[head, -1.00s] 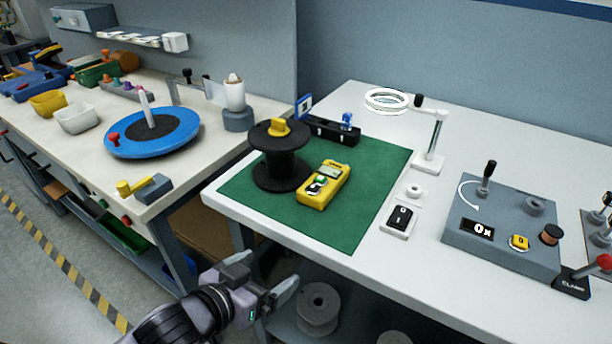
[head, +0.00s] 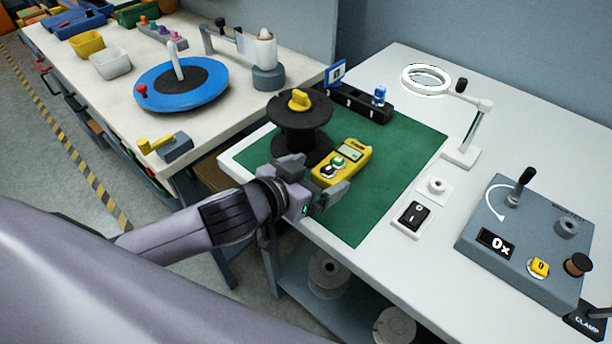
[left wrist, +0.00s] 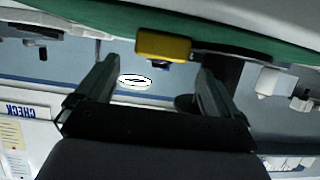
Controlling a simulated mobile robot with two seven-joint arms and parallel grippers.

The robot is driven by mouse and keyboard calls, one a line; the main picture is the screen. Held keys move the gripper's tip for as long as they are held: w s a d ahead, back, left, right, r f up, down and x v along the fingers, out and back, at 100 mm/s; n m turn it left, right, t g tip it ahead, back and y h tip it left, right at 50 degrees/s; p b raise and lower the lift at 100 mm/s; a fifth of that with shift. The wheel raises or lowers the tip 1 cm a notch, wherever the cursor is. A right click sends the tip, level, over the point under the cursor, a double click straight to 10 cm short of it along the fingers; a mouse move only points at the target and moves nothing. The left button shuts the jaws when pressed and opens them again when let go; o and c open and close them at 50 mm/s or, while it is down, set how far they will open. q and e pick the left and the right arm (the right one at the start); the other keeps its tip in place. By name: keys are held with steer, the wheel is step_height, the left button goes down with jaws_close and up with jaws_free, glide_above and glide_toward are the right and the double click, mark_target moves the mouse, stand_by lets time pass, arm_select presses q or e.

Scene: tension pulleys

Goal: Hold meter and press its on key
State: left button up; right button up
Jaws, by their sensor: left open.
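The yellow meter (head: 353,161) lies on the green mat (head: 392,182), with a small screen, a green key (head: 339,161) and a dark-and-white dial on its face. My left gripper (head: 323,180) is open at the near end of the meter, over the mat's front edge. It hides part of that end, and I cannot tell whether it touches. In the left wrist view the meter (left wrist: 163,47) shows beyond and between the two open fingers (left wrist: 156,75), with nothing held. My right gripper is not in view.
A black spool (head: 300,128) with a yellow knob stands close left of the meter. A black rail (head: 362,104) lies behind it. A rocker switch (head: 413,215), a ring lamp (head: 426,78) and a grey control box (head: 525,240) stand to the right. The mat right of the meter is clear.

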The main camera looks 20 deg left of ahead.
mark_target(325, 172)
arm_select(q)
steer(key=shift+x, duration=1.6)
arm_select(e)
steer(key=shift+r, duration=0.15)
arm_select(q)
steer(key=shift+c, duration=0.4)
steer(key=c, duration=1)
steer(key=shift+c, duration=1.2)
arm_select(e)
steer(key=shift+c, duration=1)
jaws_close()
